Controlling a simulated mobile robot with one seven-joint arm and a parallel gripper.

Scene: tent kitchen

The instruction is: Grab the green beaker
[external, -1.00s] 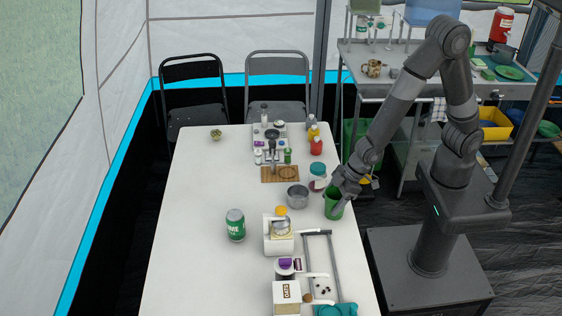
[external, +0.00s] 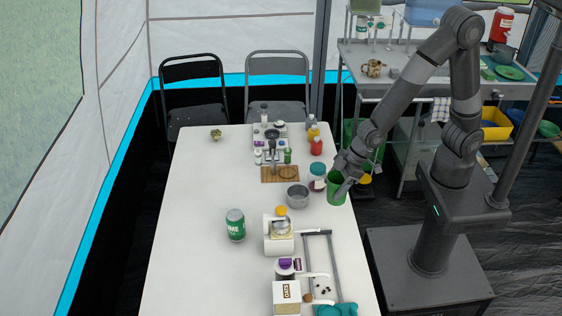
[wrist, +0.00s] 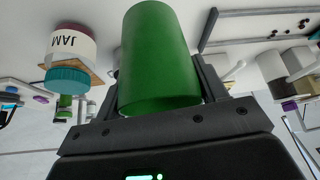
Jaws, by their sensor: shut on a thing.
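The green beaker (external: 336,190) is at the right edge of the white table in the external view. My gripper (external: 346,182) is shut on it from the upper right. In the wrist view the green beaker (wrist: 158,60) fills the middle, between the two dark fingers of my gripper (wrist: 160,105). The beaker looks slightly above the tabletop, but the gap under it is hard to tell.
A jam jar (external: 317,178) with a teal lid stands just left of the beaker. A grey rack (external: 320,265) and a white box (external: 287,297) are nearer. The table's left side (external: 190,220) is mostly clear, apart from a green can (external: 235,225).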

